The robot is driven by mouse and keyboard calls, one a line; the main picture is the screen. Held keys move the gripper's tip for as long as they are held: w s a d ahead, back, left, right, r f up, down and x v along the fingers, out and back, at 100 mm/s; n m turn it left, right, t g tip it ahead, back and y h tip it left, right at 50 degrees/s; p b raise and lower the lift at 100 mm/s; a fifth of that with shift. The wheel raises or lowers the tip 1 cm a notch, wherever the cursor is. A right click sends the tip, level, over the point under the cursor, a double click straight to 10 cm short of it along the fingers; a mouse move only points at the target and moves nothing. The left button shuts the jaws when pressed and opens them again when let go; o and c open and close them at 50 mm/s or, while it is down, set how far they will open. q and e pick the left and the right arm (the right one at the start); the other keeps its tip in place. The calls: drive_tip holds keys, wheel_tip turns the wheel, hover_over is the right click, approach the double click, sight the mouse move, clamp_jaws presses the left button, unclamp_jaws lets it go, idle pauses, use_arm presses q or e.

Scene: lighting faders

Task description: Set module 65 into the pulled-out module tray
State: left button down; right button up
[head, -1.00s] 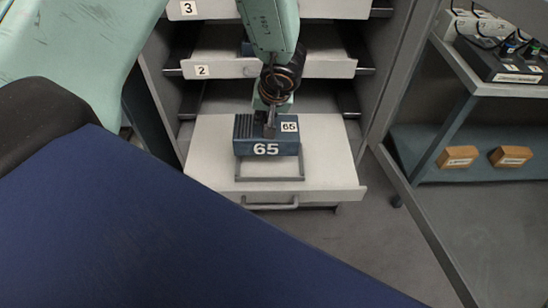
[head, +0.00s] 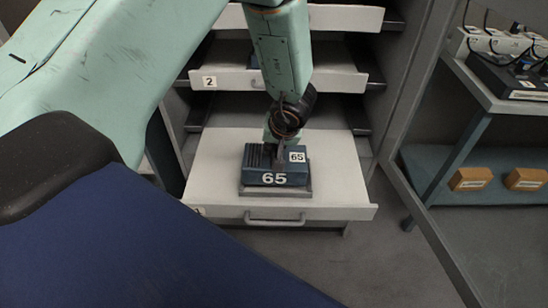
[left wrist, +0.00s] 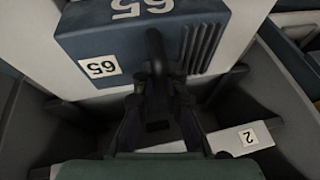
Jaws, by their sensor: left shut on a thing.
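Module 65 (head: 262,166) is a blue box with a white "65" on its front and a white 65 label on top. It is level, over the grey frame (head: 285,193) on the pulled-out white tray (head: 215,165). Only the frame's front edge shows below it; I cannot tell whether the module rests fully in it. My left gripper (head: 279,156) comes down from above and is shut on the module's upright handle. The left wrist view shows module 65 (left wrist: 85,47) close up, its dark handle at the fingers (left wrist: 158,105). My right gripper is not in view.
Tray 2 (head: 300,80) sits above and behind the pulled-out tray. The pulled-out tray has a front handle (head: 274,221) and bare surface around the frame. At right, a trolley shelf (head: 425,165) holds two orange-brown boxes (head: 470,179), (head: 525,179).

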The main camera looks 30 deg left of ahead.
use_arm(q)
drive_tip(key=f+b, duration=0.1)
drive_tip(key=f, duration=0.2)
drive_tip(key=shift+w+f+b, duration=0.3)
drive_tip(key=shift+w+b, duration=0.05)
drive_tip(key=shift+s+r, duration=0.2)
drive_tip(key=shift+s, duration=0.05)
drive_tip(key=shift+f, duration=0.15)
drive_tip(key=c, duration=1.8)
unclamp_jaws()
drive_tip(key=shift+f, duration=0.1)
drive_tip(key=o, duration=0.4)
